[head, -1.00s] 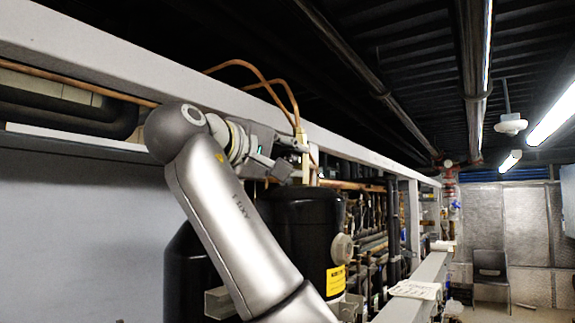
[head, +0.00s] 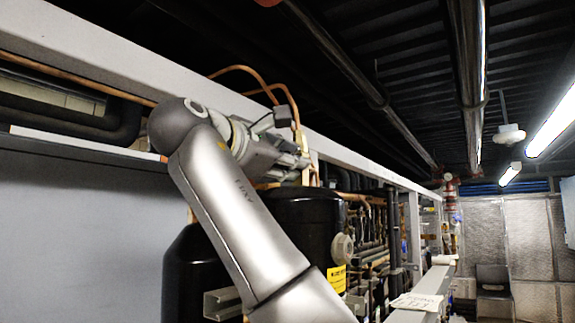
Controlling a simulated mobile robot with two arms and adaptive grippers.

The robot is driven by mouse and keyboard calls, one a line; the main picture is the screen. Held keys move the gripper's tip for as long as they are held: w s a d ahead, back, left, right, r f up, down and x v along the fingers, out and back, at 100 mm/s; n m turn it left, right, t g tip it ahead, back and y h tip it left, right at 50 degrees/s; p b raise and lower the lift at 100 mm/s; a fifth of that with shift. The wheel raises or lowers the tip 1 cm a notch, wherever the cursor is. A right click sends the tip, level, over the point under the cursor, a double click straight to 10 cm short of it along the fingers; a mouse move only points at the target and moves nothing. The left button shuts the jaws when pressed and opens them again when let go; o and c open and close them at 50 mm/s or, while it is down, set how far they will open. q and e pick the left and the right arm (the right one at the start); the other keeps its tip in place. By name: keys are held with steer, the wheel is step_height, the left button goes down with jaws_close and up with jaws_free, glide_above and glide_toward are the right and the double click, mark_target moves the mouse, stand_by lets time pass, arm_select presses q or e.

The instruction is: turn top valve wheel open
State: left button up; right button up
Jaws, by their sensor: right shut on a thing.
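My right gripper (head: 297,162) is at the end of the silver arm, just above the black compressor tank (head: 305,222). It is beside the thin copper pipes (head: 294,103) that come down in front of the white beam. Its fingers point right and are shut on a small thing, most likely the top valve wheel. The hand and fingers hide that thing, so I cannot make out the wheel's shape or how far it is turned. My left gripper is not in view.
A long white beam (head: 90,50) runs close above the arm. Dark pipes (head: 350,70) hang from the ceiling. More pipework (head: 370,230) fills the rack to the right. A white ledge (head: 433,280) and a chair (head: 492,276) stand along the open aisle.

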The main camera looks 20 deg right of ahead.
steer(key=n, duration=0.2)
steer(key=n+b, duration=0.1)
steer(key=n, duration=0.3)
steer(key=shift+f, duration=0.25)
steer(key=n+b, duration=0.1)
steer(key=n, duration=0.5)
steer(key=shift+f, duration=0.1)
steer(key=shift+n, duration=0.4)
steer(key=o, duration=1)
steer(key=shift+o, duration=0.2)
steer(key=shift+r, duration=0.2)
steer(key=shift+s, duration=0.1)
steer(key=v, duration=0.7)
steer(key=shift+s+a, duration=0.15)
steer(key=shift+a, duration=0.1)
